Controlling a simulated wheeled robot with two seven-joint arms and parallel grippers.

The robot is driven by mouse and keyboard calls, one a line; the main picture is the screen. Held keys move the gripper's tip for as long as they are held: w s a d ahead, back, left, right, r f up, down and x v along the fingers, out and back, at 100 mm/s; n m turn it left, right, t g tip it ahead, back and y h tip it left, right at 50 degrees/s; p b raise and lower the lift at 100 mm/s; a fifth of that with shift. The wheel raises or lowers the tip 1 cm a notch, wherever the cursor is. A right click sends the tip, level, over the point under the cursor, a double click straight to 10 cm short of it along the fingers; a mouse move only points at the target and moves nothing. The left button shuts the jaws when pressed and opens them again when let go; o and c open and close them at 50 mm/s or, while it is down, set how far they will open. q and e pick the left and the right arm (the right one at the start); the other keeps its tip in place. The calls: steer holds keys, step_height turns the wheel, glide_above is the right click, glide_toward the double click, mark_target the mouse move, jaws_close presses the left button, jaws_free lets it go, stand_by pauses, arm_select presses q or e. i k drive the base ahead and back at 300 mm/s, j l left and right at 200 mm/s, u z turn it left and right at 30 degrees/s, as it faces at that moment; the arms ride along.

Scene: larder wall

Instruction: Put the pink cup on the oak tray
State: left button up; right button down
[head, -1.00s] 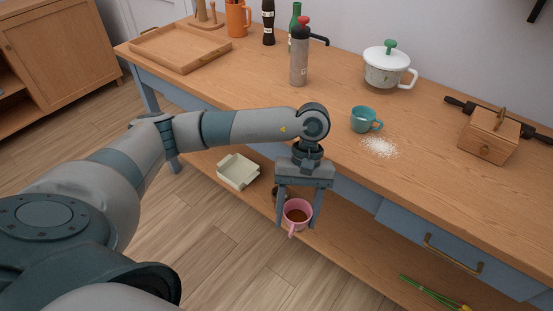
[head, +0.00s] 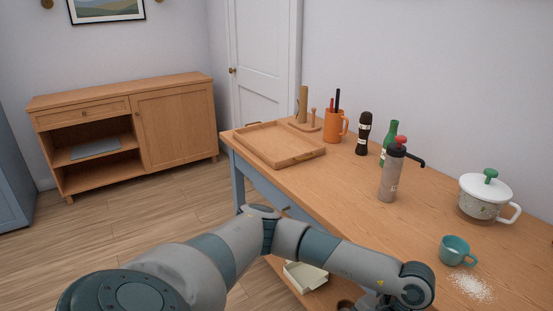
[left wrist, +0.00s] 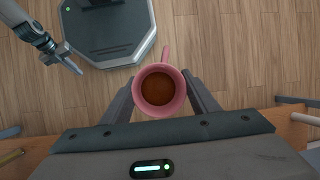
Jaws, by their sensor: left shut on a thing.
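The pink cup (left wrist: 174,104) is in the left wrist view, seen from above with brown liquid inside and its handle pointing up in the picture. My left gripper (left wrist: 160,92) is shut on it, one finger on each side. In the head view the cup and the fingers are below the picture's lower edge. The oak tray (head: 250,142) lies at the far left end of the wooden counter, with low walls and dark handles. It looks empty. My right gripper (left wrist: 78,68) shows small at the upper left of the left wrist view, and its jaws are unclear.
On the counter stand an orange mug (head: 335,127), a pepper mill (head: 363,134), a green bottle (head: 389,138), a grey bottle (head: 390,178), a teal cup (head: 454,251) by white powder (head: 471,286), and a lidded pot (head: 482,203). A cream dish (head: 304,276) is on the shelf below.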

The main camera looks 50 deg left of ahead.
mark_target(289, 150)
steer(key=j, duration=1.6)
steer(key=i+j, duration=0.1)
steer(key=j, duration=1.5)
